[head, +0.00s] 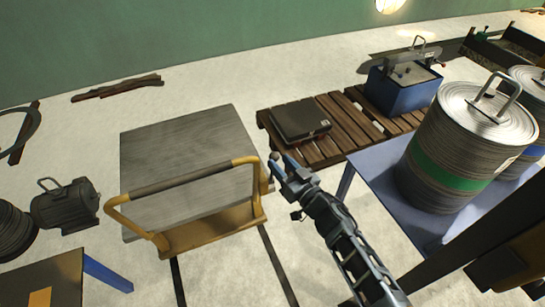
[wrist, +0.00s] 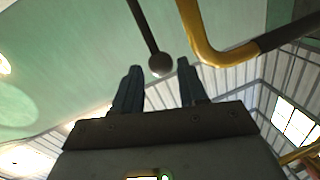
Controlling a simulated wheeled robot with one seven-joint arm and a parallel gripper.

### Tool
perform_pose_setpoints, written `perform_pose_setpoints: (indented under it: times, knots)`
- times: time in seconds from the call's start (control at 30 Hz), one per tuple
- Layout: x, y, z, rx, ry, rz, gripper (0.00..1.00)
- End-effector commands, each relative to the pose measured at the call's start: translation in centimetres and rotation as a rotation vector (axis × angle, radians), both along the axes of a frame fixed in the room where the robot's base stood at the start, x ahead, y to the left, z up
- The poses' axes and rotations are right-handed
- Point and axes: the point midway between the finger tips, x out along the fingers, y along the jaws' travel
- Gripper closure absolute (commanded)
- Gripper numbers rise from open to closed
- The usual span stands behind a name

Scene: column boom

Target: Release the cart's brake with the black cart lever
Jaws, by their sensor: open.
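The cart (head: 190,150) has a grey flat deck and a yellow tubular push handle (head: 128,198) with a dark grip. The black cart lever is a thin rod with a round knob (head: 274,157) near the handle's right end. In the wrist view the lever (wrist: 143,25) comes down from the top, and its knob shows between my two fingertips. My gripper (head: 284,167) is open at the handle's right side. Gaps show on both sides of the knob in the wrist view (wrist: 160,75). I cannot tell how deep it sits between the fingers.
A wooden pallet (head: 340,150) with a dark flat case (head: 300,120) and a blue machine (head: 400,92) lies behind to the right. A blue table (head: 385,180) with large drums (head: 460,150) stands close on the right. A dark motor (head: 66,204) lies at left.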

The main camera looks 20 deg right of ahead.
Motion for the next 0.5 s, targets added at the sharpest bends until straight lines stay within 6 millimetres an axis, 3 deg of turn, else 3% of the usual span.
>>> perform_pose_setpoints:
  times: [0.2, 0.5]
  knots:
    - [2.9, 0.6, -0.3, -0.001, -0.001, 0.002, 0.58]
    - [3.9, 0.9, -0.1, 0.0, 0.001, 0.0, 0.58]
